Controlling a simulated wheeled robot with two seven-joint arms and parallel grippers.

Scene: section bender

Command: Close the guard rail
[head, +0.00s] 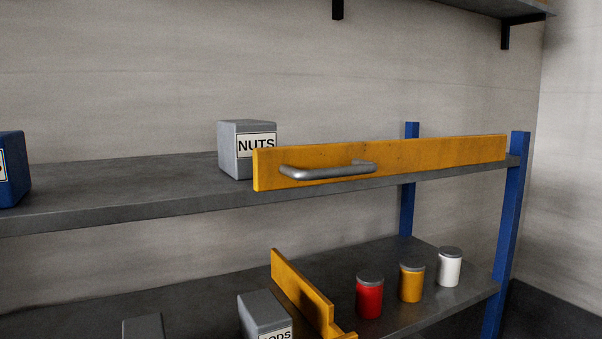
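A yellow guard rail (400,158) with a grey bar handle (328,171) runs along the front edge of the upper shelf (110,192), on its right part. Its left end stands in front of a grey box marked NUTS (238,148), and its right end meets the blue post (512,200). A second yellow rail (301,292) on the lower shelf (190,302) runs at an angle from the back toward the front; its front end is cut off by the frame. Neither of my grippers is in view.
Red (369,297), yellow (411,283) and white (448,268) jars stand on the lower shelf, right of the angled rail. A grey box (264,313) stands left of it. A blue box (13,170) sits at the upper shelf's left. A bracketed shelf (480,6) hangs above.

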